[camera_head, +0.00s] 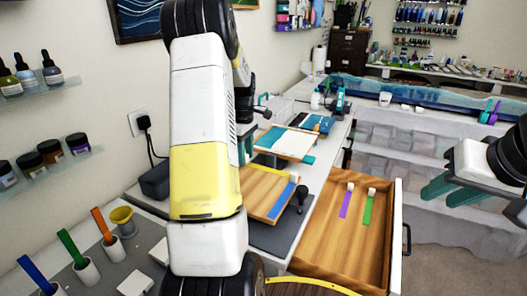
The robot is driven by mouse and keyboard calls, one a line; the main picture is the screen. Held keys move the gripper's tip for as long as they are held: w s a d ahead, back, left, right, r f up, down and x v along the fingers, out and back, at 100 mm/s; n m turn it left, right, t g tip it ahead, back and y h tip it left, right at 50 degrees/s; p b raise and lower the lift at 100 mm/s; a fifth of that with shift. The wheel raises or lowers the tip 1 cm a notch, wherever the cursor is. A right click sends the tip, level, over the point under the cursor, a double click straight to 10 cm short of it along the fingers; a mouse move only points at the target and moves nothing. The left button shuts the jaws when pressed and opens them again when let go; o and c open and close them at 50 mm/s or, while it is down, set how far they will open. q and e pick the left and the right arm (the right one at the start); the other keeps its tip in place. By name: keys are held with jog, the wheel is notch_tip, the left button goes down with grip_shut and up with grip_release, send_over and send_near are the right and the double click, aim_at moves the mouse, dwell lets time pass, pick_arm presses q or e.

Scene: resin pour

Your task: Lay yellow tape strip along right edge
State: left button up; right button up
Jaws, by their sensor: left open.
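A wooden board (262,184) lies on the bench with a blue strip (283,201) along its right edge. A purple strip (346,203) and a green strip (368,209), each with a white block at its far end, lie in the open wooden drawer (335,248). I cannot make out a yellow tape strip for certain. My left gripper (245,148) is open, its teal fingers pointing down near the board's far side, partly hidden by my own arm. My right gripper (438,196) is open and empty, to the right of the drawer.
A second, partly painted board (287,142) stands farther back on the bench. A dark upright tool (302,197) stands by the board's right side. Floor right of the drawer is clear.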

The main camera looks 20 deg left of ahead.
pick_arm(q)
notch_tip(320, 180, up, 12)
jog(key=f, duration=0.1)
jog(key=s+d+r+m+t, duration=0.2)
jog(key=s+d+r+m, duration=0.3)
jog(key=s+d+r, duration=0.15)
jog(key=s+d+m+t+h, duration=0.2)
jog(key=s+d+m+t, duration=0.2)
jog(key=s+d+m, duration=0.8)
jog(key=s+d, duration=0.3)
jog(key=s, duration=0.4)
jog(key=shift+m, duration=0.3)
jog(key=shift+s+d, duration=0.1)
